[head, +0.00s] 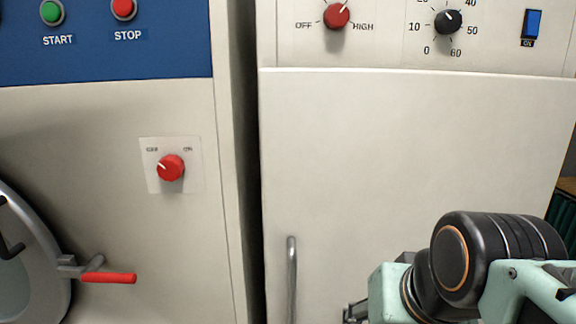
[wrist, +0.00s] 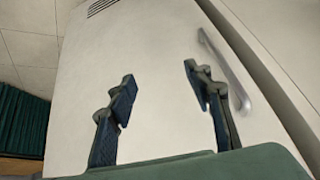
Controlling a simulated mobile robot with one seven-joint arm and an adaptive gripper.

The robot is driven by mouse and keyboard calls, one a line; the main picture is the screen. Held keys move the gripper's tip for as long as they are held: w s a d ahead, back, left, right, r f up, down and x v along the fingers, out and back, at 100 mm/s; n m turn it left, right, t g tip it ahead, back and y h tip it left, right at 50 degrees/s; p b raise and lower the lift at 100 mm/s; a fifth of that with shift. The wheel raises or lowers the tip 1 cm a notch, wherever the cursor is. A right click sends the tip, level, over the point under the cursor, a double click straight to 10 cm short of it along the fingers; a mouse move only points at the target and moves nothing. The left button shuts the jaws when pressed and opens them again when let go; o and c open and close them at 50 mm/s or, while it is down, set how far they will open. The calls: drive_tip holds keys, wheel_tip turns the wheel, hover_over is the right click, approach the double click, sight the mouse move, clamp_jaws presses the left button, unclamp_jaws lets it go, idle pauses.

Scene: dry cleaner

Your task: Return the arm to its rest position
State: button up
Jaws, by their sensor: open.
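My gripper (wrist: 158,95) shows in the wrist view with its two dark fingers wide apart and nothing between them. It faces the pale front of the right-hand machine, whose vertical metal handle (wrist: 227,70) is to the right of the fingers, apart from them in the picture. In the head view my arm, pale green and black, reaches in from the lower right, in front of the right-hand machine (head: 400,150). The fingertips are mostly hidden there. The same metal handle (head: 291,280) stands left of my arm in the head view.
The left-hand machine has a red knob (head: 171,168), a green start button (head: 51,12), a red stop button (head: 123,8) and a round door with a red lever (head: 108,278). The right-hand machine has a red dial (head: 336,15), a black dial (head: 447,21) and a blue switch (head: 533,23).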

wheel_tip(320, 180, up, 14)
drive_tip(key=s+n+p, duration=0.1)
drive_tip(key=s+p, duration=0.1)
drive_tip(key=p, duration=1.4)
drive_tip(key=shift+d+f+g+h, duration=0.15)
drive_tip(key=shift+f+g+h, duration=0.15)
drive_tip(key=shift+g, duration=0.1)
